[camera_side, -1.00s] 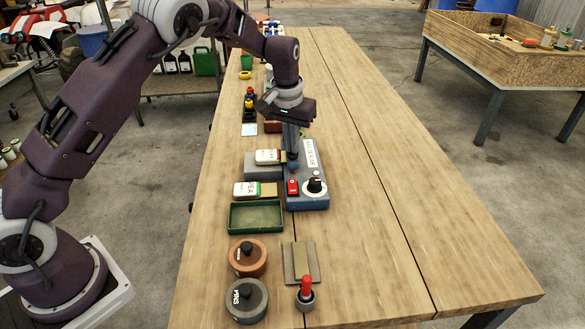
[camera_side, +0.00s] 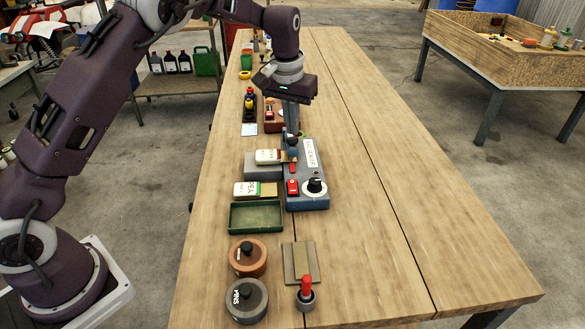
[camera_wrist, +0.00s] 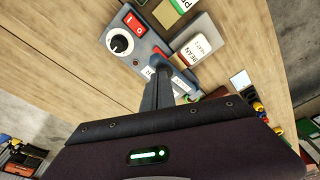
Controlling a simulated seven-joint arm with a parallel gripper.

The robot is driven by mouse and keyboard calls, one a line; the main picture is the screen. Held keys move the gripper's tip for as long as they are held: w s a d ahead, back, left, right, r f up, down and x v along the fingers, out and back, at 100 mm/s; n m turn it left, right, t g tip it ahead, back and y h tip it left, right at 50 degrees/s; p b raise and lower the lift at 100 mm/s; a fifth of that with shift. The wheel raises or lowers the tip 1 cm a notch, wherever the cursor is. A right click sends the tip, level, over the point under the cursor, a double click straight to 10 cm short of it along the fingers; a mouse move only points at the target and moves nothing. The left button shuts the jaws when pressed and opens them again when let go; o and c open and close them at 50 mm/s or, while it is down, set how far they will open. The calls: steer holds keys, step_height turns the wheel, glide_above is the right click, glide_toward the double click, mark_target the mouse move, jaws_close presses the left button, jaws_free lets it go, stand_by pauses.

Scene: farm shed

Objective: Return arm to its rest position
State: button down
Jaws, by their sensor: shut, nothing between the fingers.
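My gripper (camera_side: 292,133) is shut and empty. In the side view its fingers point down above the far end of a blue-grey device (camera_side: 306,190) with a white label, a red switch and a black knob. I cannot tell whether the fingertips touch the device. In the wrist view my shut fingers (camera_wrist: 165,72) cover part of the device (camera_wrist: 112,62). The arm reaches over the table from the left.
Left of the device are white packets (camera_side: 268,157) and a green tray (camera_side: 257,229). Two round lidded pots (camera_side: 247,302) and a red-handled tool (camera_side: 306,291) are at the near end. Small items stand beyond my gripper. The table's right side (camera_side: 400,220) is clear.

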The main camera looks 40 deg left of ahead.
steer(key=shift+r, duration=1.3)
steer(key=shift+s+r, duration=0.15)
steer(key=shift+r, duration=0.1)
steer(key=s+d+r+t+h, duration=0.2)
steer(key=s+r, duration=1.1)
steer(key=s, duration=0.5)
steer(key=s+d+f+m+t+y, duration=0.1)
steer(key=s+f+m, duration=0.2)
steer(key=s, duration=1.6)
steer(key=shift+s+f+t+y, duration=0.2)
steer(key=shift+f+t+y, duration=0.1)
steer(key=shift+t, duration=0.1)
